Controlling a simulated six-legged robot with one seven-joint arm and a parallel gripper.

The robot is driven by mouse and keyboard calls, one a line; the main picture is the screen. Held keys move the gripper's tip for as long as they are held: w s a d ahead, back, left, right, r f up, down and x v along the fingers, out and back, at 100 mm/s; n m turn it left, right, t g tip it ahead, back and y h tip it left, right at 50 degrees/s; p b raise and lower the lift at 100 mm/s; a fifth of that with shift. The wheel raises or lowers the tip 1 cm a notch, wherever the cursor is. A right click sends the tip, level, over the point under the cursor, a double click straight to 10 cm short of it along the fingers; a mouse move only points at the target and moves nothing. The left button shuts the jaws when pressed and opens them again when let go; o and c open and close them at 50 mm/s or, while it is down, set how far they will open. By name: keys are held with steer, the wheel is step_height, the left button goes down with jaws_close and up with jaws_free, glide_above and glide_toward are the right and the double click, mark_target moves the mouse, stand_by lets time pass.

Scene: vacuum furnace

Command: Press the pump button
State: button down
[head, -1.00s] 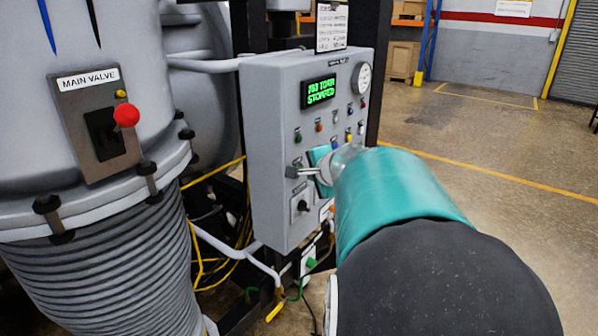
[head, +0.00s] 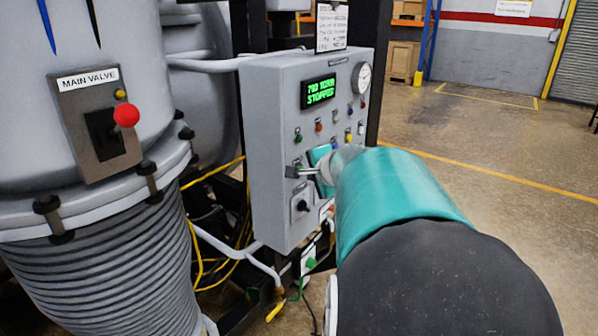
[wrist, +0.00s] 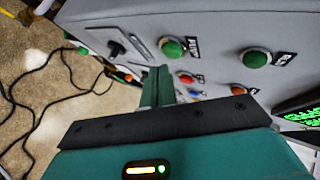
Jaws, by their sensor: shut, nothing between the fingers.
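The grey control panel (head: 272,110) stands in the middle of the head view. In the wrist view, two round green buttons sit on it: one (wrist: 172,50) nearer the black lever switch (wrist: 116,48), with a label that seems to read PUMP, and another (wrist: 255,57) nearer the display. The upper one also shows in the head view (head: 298,138); the lower one is hard to make out there, near my gripper's tip. My gripper (wrist: 157,75) is shut and empty, its teal fingers close to the panel face, beside the lower green button. I cannot tell whether they touch the panel.
The green display (head: 320,91) reads STOPPED on its lower line. Red and orange controls (wrist: 185,78) sit close to my fingers. The main valve plate with a red knob (head: 126,115) is on the left. Cables (wrist: 40,95) lie on the floor below. The floor at right is open.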

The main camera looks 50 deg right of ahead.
steer(key=shift+w, duration=0.1)
steer(key=shift+w, duration=0.3)
steer(key=shift+w+a, duration=0.1)
steer(key=shift+w, duration=0.3)
stand_by(0.7)
steer(key=shift+s, duration=0.8)
steer(key=s, duration=0.5)
steer(key=shift+d, duration=0.3)
steer(key=shift+a, duration=0.1)
stand_by(0.7)
